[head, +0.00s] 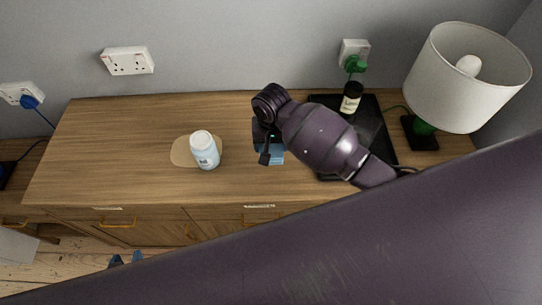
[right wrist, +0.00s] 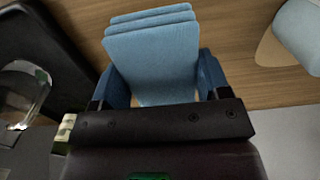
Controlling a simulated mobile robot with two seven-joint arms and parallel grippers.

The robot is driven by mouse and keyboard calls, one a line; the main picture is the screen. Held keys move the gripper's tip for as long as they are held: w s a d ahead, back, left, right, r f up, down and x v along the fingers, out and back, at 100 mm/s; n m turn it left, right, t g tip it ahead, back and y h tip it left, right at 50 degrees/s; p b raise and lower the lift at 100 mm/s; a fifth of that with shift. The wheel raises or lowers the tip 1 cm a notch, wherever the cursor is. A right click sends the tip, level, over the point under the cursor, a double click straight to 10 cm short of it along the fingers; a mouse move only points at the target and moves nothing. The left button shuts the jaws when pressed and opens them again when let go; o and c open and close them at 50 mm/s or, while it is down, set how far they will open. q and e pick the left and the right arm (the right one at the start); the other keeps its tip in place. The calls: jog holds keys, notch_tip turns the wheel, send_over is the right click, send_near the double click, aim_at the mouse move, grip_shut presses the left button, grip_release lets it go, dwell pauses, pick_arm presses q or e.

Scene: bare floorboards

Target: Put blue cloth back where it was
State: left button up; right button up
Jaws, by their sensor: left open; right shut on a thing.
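The blue cloth (head: 276,157) is a folded light-blue stack over the wooden dresser top (head: 110,130), partly hidden by my right arm. My right gripper (head: 266,156) is shut on the cloth. In the right wrist view the cloth (right wrist: 152,55) sits between the two dark-blue fingers of the right gripper (right wrist: 170,88). I cannot tell whether the cloth touches the wood.
A white-and-blue bottle (head: 205,150) stands on a beige mat (head: 181,152) left of the cloth. A black tray (head: 372,125) with a dark bottle (head: 351,97) lies right. A lamp (head: 462,80) stands far right. The dresser's left side is clear.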

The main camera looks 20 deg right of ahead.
jog(key=shift+f, duration=3.6)
jog(key=o, duration=0.8)
notch_tip(320, 180, up, 12)
jog(key=shift+r, duration=0.1)
